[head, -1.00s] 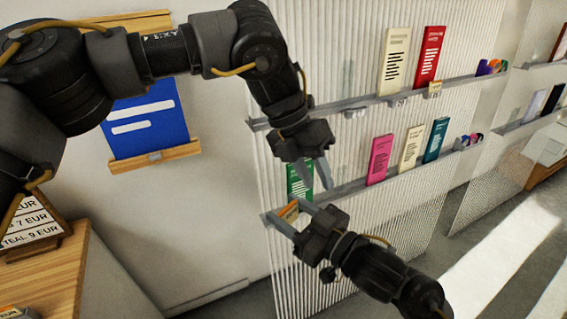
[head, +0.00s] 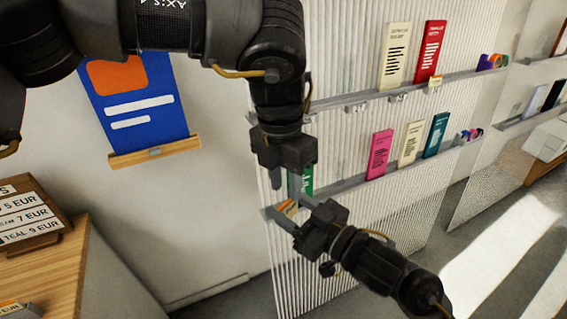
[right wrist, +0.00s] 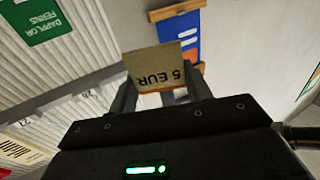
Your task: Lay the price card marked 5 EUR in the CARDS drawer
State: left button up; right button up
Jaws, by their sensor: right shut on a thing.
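The price card (right wrist: 155,65) marked 5 EUR is between the fingers of my right gripper (right wrist: 150,95), its text upside down in the right wrist view. In the head view the card (head: 290,208) is a small orange-edged piece at the tips of my right gripper (head: 296,213), which is shut on it near the left end of the lower shelf rail. My left gripper (head: 274,180) hangs just above and left of it, fingers apart, with nothing seen between them. No drawer marked CARDS can be made out in either view.
A ribbed panel carries a lower rail (head: 345,185) and an upper rail (head: 375,94) with several leaflets. A green leaflet (head: 307,180) is partly hidden by my left gripper. A wooden table (head: 55,270) with a price board (head: 30,215) stands at left. A blue poster (head: 135,100) hangs behind.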

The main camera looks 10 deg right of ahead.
aim_at(287, 201)
pick_arm(q)
jog(key=f, duration=0.7)
jog(key=shift+s+d, duration=0.2)
jog(key=shift+c, duration=0.2)
grip_shut()
pick_arm(e)
jog(key=o, duration=1)
